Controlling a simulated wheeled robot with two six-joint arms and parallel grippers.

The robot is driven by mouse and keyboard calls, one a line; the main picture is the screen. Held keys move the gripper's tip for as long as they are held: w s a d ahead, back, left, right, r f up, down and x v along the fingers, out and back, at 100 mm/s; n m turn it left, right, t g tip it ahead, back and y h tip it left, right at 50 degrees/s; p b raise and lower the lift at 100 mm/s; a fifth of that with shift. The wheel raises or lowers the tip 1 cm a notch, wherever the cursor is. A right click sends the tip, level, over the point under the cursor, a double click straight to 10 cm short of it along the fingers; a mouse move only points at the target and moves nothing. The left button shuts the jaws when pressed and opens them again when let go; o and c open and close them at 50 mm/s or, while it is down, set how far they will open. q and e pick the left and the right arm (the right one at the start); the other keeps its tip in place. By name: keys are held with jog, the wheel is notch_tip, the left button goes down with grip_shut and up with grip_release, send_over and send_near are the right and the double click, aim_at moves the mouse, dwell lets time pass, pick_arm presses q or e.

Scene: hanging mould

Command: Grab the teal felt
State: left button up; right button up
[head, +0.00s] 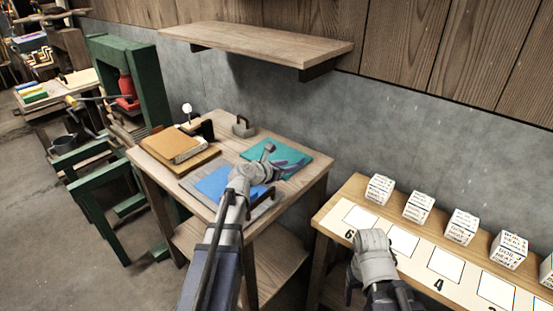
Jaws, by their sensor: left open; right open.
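The teal felt (291,157) lies flat as a square sheet at the right back of the small wooden table. My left gripper (276,176) is open over the table, its fingers overlapping the felt's near left part in the head view. I cannot tell whether the fingers touch the felt. Part of the felt is hidden behind the gripper. My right gripper (354,287) is at the left end of the numbered bench, seen from behind; its fingers are mostly hidden.
A blue sheet (214,183) on a grey board and a brown block (172,144) lie on the same wooden table (234,151). A wall shelf (257,43) hangs above. Several printed white boxes (379,189) stand on the bench (330,222) at right. A green frame (150,85) stands left.

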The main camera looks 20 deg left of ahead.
pick_arm(q)
jog(key=b+x, duration=0.1)
jog(key=x, duration=0.4)
jog(key=shift+w+a+b, duration=0.1)
jog(key=shift+b, duration=0.2)
jog(key=shift+r, duration=0.1)
grip_shut()
